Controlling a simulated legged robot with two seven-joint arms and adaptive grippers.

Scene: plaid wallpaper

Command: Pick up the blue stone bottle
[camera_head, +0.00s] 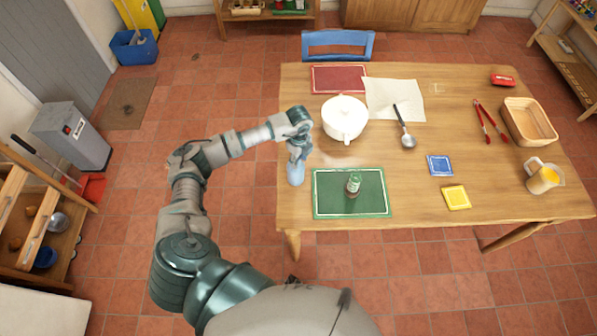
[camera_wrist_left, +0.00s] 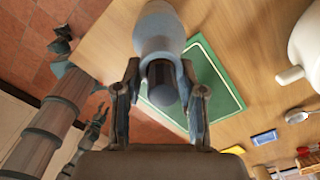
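The blue stone bottle (camera_head: 296,173) is pale blue and stands at the left edge of the wooden table, beside the green mat. My left gripper (camera_head: 300,150) is over it from above. In the left wrist view the bottle (camera_wrist_left: 160,30) lies between the two fingers of the gripper (camera_wrist_left: 160,64), its dark neck end toward the camera. The fingertips are at its shoulder, one on each side; whether they press on it I cannot tell. My right gripper is not seen in the head view; dark jointed parts of my body at the left of the wrist view are too unclear to read.
A ladle (camera_head: 407,139), red tongs (camera_head: 484,118), a basket (camera_head: 530,122) and a jug (camera_head: 543,177) lie farther right.

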